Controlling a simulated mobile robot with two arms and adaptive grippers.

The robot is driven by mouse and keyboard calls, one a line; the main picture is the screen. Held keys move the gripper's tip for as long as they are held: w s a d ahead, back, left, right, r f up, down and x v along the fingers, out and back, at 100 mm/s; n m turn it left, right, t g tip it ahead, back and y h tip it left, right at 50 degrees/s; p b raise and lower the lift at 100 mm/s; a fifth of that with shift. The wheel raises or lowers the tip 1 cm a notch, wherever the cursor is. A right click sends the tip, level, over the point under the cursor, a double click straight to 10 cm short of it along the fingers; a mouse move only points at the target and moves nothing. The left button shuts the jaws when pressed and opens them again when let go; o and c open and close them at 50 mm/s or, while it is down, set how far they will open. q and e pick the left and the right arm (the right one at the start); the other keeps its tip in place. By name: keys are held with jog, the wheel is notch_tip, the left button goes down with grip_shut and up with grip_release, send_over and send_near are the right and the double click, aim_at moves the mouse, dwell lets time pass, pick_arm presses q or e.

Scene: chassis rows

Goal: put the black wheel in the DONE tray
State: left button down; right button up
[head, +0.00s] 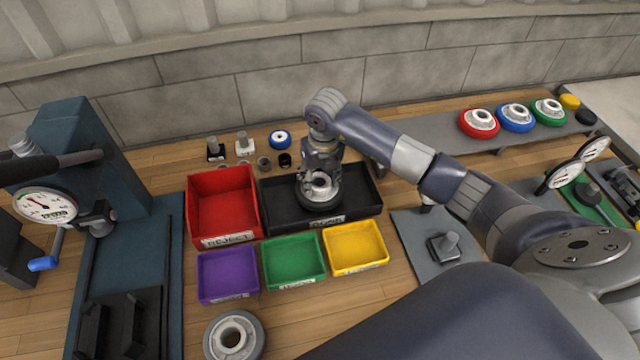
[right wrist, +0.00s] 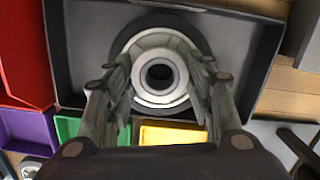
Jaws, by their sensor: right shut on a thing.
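The black wheel (head: 318,203), a dark tyre around a pale metal hub, is within the outline of the black DONE tray (head: 364,211). My right gripper (head: 320,172) comes down from above and is shut on its hub. In the right wrist view the fingers (right wrist: 160,95) lie on either side of the hub of the wheel (right wrist: 160,47), with the tray floor (right wrist: 85,45) around it. The wheel looks flat; I cannot tell whether it touches the floor. My left gripper is not in view.
The red REJECT bin (head: 222,205) stands left of the tray; purple (head: 228,275), green (head: 293,262) and yellow (head: 355,248) bins stand in front. A grey wheel (head: 234,337) lies nearer. Red, blue and green wheels (head: 479,122) sit at the back right. A gauge press (head: 85,150) stands left.

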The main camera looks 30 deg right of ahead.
notch_tip(320, 180, down, 2)
jog(key=shift+f+p, duration=0.15)
jog(key=shift+p, duration=0.15)
jog(key=shift+f, duration=0.25)
jog(key=shift+f, duration=0.1)
jog(key=o, duration=0.9)
jog(key=shift+f, duration=0.15)
jog(key=o, duration=0.4)
jog(key=shift+s, duration=0.1)
jog(key=shift+o, duration=0.2)
